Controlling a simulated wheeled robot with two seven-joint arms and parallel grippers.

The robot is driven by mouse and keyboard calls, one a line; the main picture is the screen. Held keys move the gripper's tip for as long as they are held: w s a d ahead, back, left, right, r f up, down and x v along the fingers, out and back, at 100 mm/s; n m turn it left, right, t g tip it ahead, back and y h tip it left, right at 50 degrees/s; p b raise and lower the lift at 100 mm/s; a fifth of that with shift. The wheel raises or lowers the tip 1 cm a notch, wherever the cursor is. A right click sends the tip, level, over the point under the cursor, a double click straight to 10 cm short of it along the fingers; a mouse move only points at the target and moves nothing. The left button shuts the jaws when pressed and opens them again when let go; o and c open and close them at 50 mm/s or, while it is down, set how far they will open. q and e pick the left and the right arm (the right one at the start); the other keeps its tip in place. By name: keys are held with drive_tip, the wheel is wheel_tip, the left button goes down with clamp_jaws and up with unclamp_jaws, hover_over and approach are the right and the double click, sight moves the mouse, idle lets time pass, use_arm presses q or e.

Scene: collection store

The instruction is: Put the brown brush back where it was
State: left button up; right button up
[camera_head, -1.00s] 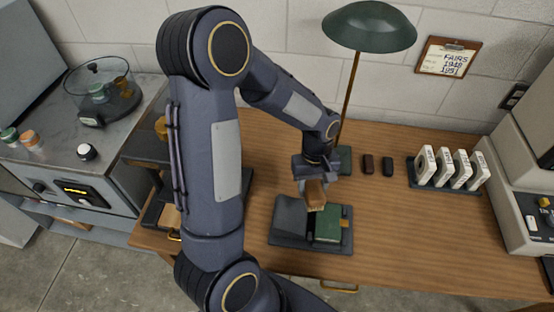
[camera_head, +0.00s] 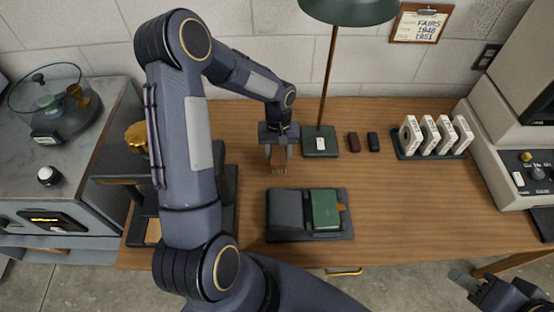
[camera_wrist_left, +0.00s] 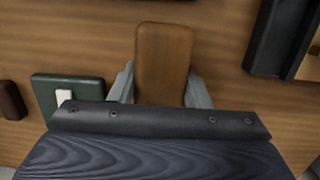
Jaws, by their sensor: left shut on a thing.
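My left gripper (camera_head: 278,157) is shut on the brown brush (camera_head: 278,166), over bare table wood behind the dark cradle (camera_head: 285,212) and left of the green lamp base (camera_head: 320,143). In the left wrist view the brush (camera_wrist_left: 163,62) shows its smooth brown back between the two grey fingers. Its bristles are just visible in the head view. I cannot tell whether they touch the wood. My right gripper (camera_head: 475,287) shows in part at the lower right corner, away from the table things; its jaw opening is unclear.
A green book (camera_head: 325,209) lies in the cradle in front. A dark red block (camera_head: 353,142) and a black block (camera_head: 373,142) lie right of the lamp. A rack (camera_head: 403,150) of white reels stands further right. A dark stand (camera_head: 229,190) is close on the left.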

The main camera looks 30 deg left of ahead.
sight(277, 157)
use_arm(q)
drive_tip(key=shift+w+a+f, duration=0.3)
drive_tip(key=shift+f, duration=0.15)
drive_tip(key=shift+w+a+f+b, duration=0.1)
drive_tip(key=shift+f+b, duration=0.5)
drive_tip(key=shift+f, duration=0.35)
drive_tip(key=shift+w+a+f+b, duration=0.1)
drive_tip(key=shift+f+b, duration=0.45)
drive_tip(key=shift+f, duration=0.35)
drive_tip(key=shift+f, duration=0.25)
drive_tip(key=o, duration=0.9)
drive_tip(key=shift+r, duration=0.1)
